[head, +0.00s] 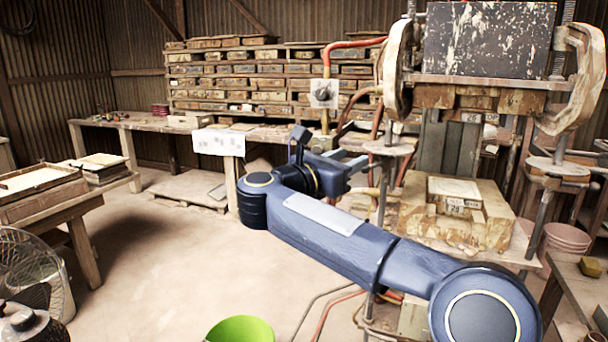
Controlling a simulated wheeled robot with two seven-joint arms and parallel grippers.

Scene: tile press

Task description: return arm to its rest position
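My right arm comes in from the lower right and reaches left across the front of the tile press. It bends back at the wrist, so my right gripper (353,160) points right, toward the press frame. Its two grey fingers look apart, with nothing visible between them. They overlap the press's front post in the picture; I cannot tell whether they touch it. The tile press (490,85) has a dark, paint-flecked upper block and a clay-stained lower block (415,225). My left gripper is not in view.
A green bowl (240,330) is at the bottom edge. A fan (35,270) and a wooden bench with trays (60,205) stand at left. Tile racks (270,75) line the back. Pink buckets (566,240) stand at right. The floor at centre left is clear.

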